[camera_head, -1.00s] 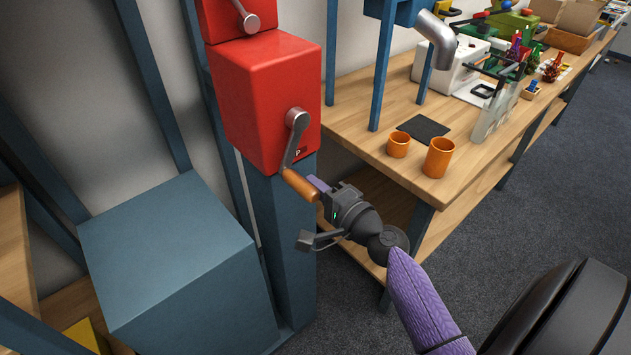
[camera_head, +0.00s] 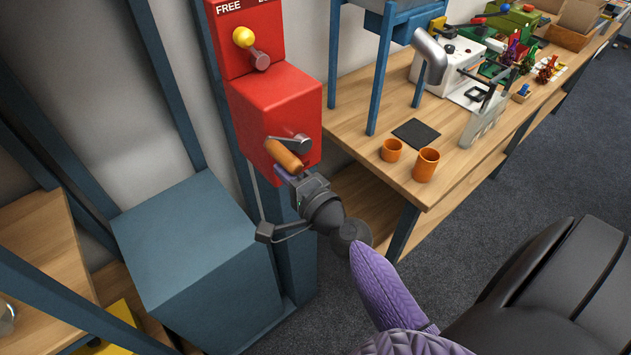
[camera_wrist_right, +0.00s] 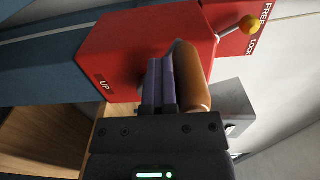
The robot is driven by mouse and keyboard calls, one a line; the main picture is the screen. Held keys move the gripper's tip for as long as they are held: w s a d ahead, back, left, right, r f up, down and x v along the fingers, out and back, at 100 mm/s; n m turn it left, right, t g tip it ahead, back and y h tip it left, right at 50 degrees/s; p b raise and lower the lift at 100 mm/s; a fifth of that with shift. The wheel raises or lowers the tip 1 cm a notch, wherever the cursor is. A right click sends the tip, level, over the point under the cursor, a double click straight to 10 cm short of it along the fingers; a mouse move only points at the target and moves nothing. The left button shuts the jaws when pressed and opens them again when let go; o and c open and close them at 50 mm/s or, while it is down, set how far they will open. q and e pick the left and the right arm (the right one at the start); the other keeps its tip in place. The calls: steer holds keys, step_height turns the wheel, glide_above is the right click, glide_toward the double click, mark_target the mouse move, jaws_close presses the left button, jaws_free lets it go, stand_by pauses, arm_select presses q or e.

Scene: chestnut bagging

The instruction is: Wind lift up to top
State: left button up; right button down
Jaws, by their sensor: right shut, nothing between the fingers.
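The red winch box (camera_head: 272,108) is mounted on a blue post, with a metal crank (camera_head: 292,143) on its front. The crank's orange-brown handle (camera_head: 283,154) points toward the viewer's left. My right gripper (camera_head: 286,174) is just under the handle, its purple fingers shut and empty. In the right wrist view, the fingers (camera_wrist_right: 162,85) lie alongside the handle (camera_wrist_right: 190,78), very close or touching, not around it. "UP" is printed on the box face there. Above, a lever with a yellow knob (camera_head: 243,37) sits on a red panel marked FREE. My left gripper is out of view.
A large blue box (camera_head: 195,250) stands left of the post. A wooden workbench (camera_head: 350,139) on the right holds two orange cups (camera_head: 426,165), a dark pad (camera_head: 416,132) and a white machine (camera_head: 440,75). Blue uprights stand at left.

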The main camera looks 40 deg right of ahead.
mark_target(292, 154)
steer(key=r, duration=0.1)
steer(key=d+r+p, duration=0.1)
steer(key=r, duration=0.1)
steer(key=d+r+p, duration=0.1)
steer(key=shift+w+r, duration=0.15)
steer(key=shift+r, duration=0.25)
steer(key=d+b, duration=0.4)
steer(key=d, duration=0.7)
steer(key=w+d+f+b, duration=0.1)
steer(key=d+f+b, duration=0.55)
steer(key=b, duration=0.45)
steer(key=a+f+b, duration=0.6)
steer(key=a+f, duration=0.3)
steer(key=f, duration=0.2)
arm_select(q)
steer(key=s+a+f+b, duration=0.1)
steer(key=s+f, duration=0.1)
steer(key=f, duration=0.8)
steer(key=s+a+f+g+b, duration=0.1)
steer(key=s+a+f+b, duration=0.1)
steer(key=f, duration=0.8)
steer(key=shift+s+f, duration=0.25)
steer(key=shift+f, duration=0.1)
arm_select(e)
steer(key=s+d, duration=0.3)
steer(key=s, duration=0.9)
steer(key=shift+s+f, duration=0.15)
steer(key=shift+s, duration=0.05)
